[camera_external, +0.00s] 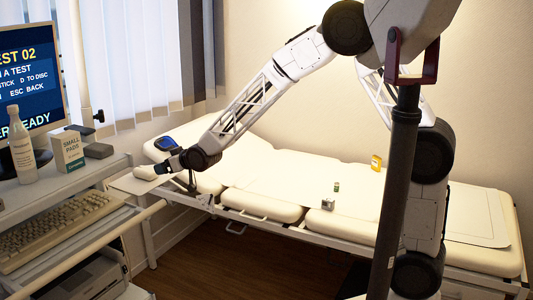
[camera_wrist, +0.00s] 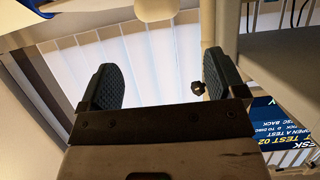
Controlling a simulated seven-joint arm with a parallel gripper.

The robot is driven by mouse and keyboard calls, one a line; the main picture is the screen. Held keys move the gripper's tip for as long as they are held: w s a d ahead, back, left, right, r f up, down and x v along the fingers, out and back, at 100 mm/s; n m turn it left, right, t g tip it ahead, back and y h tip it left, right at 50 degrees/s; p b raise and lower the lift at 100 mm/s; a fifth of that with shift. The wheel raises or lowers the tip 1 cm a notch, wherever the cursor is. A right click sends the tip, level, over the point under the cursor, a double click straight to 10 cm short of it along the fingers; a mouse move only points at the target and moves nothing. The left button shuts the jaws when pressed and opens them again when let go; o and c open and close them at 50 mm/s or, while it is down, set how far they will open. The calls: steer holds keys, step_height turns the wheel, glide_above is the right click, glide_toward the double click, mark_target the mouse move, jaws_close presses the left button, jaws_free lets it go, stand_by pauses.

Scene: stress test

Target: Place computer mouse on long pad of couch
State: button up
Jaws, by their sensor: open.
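A small pale rounded object that looks like the computer mouse (camera_external: 146,173) lies on a small flat shelf at the left end of the couch. A pale rounded shape, probably the same mouse (camera_wrist: 157,8), is cut off at the top edge of the wrist view, beyond the fingertips. My gripper (camera_external: 166,166) is just right of the mouse in the outside view; whether they touch is not clear. In the wrist view my gripper (camera_wrist: 160,75) has its two dark fingers wide apart with nothing between them. The couch's long cream pad (camera_external: 290,181) stretches right from the headrest.
A yellow item (camera_external: 376,163), a small green item (camera_external: 336,187) and a small grey box (camera_external: 328,204) are on the couch. A dark blue device (camera_external: 166,144) is by the headrest. The desk with a keyboard (camera_external: 60,230), bottle (camera_external: 22,146) and monitor (camera_external: 30,75) stands left.

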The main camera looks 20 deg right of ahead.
steer(key=shift+d, duration=0.1)
steer(key=s+d+r+m+g+h, duration=0.1)
steer(key=s+d+r+h, duration=0.15)
steer(key=d, duration=0.95)
steer(key=s+d+r+m+h, duration=0.15)
steer(key=d+r, duration=0.25)
steer(key=d, duration=0.9)
steer(key=s+d+r+m+g+h, duration=0.1)
steer(key=d+r+m+h, duration=0.15)
steer(key=d, duration=0.95)
steer(key=s+d+m+g+h, duration=0.3)
steer(key=s+d+m+g, duration=0.1)
steer(key=s+d, duration=2)
steer(key=s+g, duration=0.1)
steer(key=s, duration=0.1)
steer(key=shift+s+r, duration=0.15)
steer(key=shift+s, duration=0.25)
steer(key=shift+o, duration=0.4)
steer(key=shift+d, duration=0.1)
